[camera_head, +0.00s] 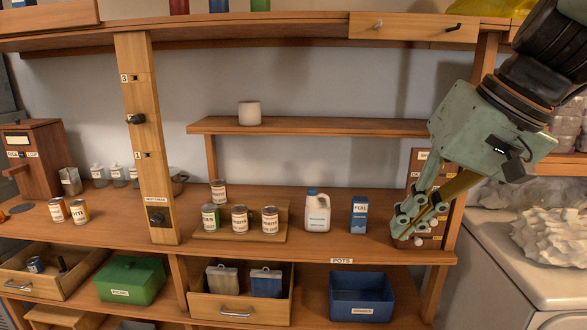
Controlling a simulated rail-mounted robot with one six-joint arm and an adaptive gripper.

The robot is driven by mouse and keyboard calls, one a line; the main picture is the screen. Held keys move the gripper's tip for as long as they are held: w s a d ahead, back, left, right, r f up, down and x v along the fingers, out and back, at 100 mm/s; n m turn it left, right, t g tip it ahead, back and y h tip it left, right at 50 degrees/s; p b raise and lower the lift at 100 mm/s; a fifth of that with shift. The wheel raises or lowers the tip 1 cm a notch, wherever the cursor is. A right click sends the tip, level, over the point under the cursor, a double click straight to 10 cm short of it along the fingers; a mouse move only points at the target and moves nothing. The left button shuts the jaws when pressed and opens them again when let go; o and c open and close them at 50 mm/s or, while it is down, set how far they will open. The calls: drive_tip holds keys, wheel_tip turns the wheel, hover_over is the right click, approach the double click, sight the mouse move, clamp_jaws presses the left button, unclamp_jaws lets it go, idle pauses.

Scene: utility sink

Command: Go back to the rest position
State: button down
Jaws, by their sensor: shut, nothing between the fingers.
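My gripper (404,232) hangs at the right of the view, fingers pointing down and left. It is shut and holds nothing. It is in front of a small brown wooden unit (418,165) at the right end of the counter and hides much of it. I cannot tell whether the fingertips touch that unit. A blue and white carton (359,214) and a white jug (317,212) stand upright on the counter to the left of my gripper.
Several cans (240,218) stand on a low wooden step. A white cup (249,113) sits on the middle shelf (330,127). Below are a blue bin (361,311), an open drawer (238,311) and a green box (130,280). A wooden post (146,180) rises at the left.

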drive_tip(key=s+d+f+h, duration=0.1)
drive_tip(key=s+f+h, duration=0.1)
drive_tip(key=s, duration=0.8)
drive_tip(key=s+d+f+n+h+p, duration=0.1)
drive_tip(key=s+f, duration=0.1)
drive_tip(key=s, duration=0.8)
drive_tip(key=shift+h, duration=0.4)
